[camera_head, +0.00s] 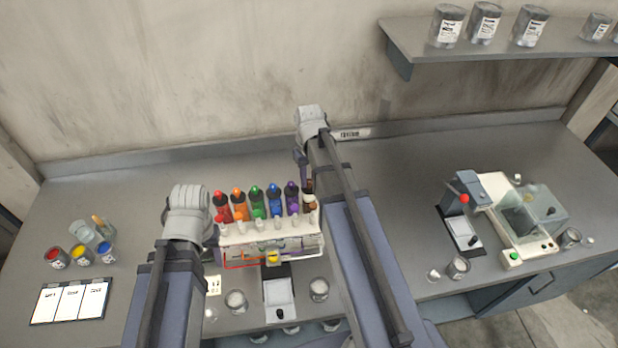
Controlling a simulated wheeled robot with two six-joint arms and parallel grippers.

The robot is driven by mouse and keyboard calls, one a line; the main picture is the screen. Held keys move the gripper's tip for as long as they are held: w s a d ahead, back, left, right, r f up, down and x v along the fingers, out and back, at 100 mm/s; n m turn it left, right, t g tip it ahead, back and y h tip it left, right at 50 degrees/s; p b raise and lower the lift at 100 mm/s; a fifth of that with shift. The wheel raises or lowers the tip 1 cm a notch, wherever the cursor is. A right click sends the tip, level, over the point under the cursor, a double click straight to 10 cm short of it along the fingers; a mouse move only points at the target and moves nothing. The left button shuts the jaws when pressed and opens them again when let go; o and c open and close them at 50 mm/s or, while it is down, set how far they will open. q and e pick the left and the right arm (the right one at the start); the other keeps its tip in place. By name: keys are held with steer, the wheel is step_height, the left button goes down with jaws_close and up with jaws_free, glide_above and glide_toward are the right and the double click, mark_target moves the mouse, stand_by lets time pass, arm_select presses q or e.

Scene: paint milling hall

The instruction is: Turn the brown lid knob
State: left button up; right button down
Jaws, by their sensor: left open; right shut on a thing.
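A rack (272,240) holds a row of bottles with coloured knob lids: red, orange, green, blue, purple and, at the right end, brown. The brown bottle (310,204) shows only partly beside my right arm; its lid knob is mostly hidden. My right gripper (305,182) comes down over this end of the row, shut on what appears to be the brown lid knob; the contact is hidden. My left gripper (215,234) is open at the left end of the rack, mostly hidden behind its wrist.
A small scale (280,300) and metal cups (236,300) stand in front of the rack. Paint pots (80,257) and a card (70,301) lie at left. A milling machine (515,215) stands at right. A shelf with cans (480,45) hangs above. Bench behind the rack is clear.

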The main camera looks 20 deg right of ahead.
mark_target(309, 180)
steer(key=shift+n, duration=1.9)
steer(key=c, duration=0.7)
jaws_free()
steer(key=shift+r, duration=0.1)
step_height(309, 180, up, 8)
steer(key=p, duration=0.8)
steer(key=shift+f, duration=0.2)
